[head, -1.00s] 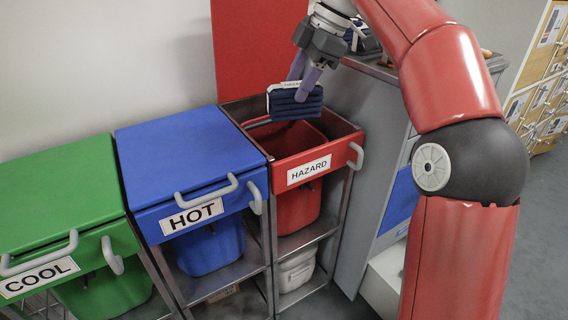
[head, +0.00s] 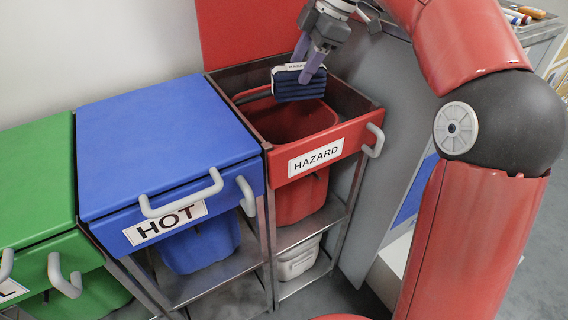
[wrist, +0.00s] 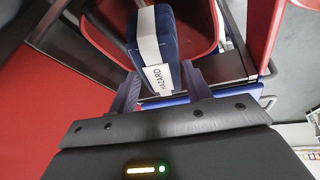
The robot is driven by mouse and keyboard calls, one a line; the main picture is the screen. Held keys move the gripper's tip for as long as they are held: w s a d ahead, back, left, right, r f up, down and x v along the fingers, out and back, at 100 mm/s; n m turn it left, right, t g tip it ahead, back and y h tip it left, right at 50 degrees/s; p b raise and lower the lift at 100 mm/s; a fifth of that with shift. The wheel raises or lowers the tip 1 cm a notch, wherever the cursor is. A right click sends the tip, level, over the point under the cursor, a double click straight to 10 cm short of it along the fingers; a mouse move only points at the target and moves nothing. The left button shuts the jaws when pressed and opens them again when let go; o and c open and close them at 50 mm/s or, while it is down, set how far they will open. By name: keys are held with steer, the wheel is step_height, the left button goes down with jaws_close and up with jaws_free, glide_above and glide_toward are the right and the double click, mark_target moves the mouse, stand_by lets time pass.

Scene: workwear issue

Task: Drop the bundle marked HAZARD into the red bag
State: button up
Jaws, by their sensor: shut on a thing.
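My gripper (head: 310,62) is shut on a dark blue folded bundle (head: 298,86) with a pale band. In the wrist view the bundle (wrist: 172,45) sits between the two fingers, and its white label reads HAZARD. The red bag (head: 290,118) hangs open in the frame with the red front labelled HAZARD; its red lid (head: 250,30) is raised behind. In the head view the bundle appears over the back part of the bag's opening; its exact height above the rim is hard to tell. The red bag (wrist: 110,25) also shows behind the bundle in the wrist view.
The blue bin marked HOT (head: 165,140) stands closed to the left, with a closed green bin (head: 35,180) beyond it. A grey cabinet (head: 390,140) stands to the right. A grey handle (head: 374,140) sticks out from the red front.

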step_height(320, 180, down, 4)
steer(key=b, duration=0.3)
steer(key=shift+f, duration=0.15)
steer(key=o, duration=1.4)
steer(key=shift+o, duration=0.2)
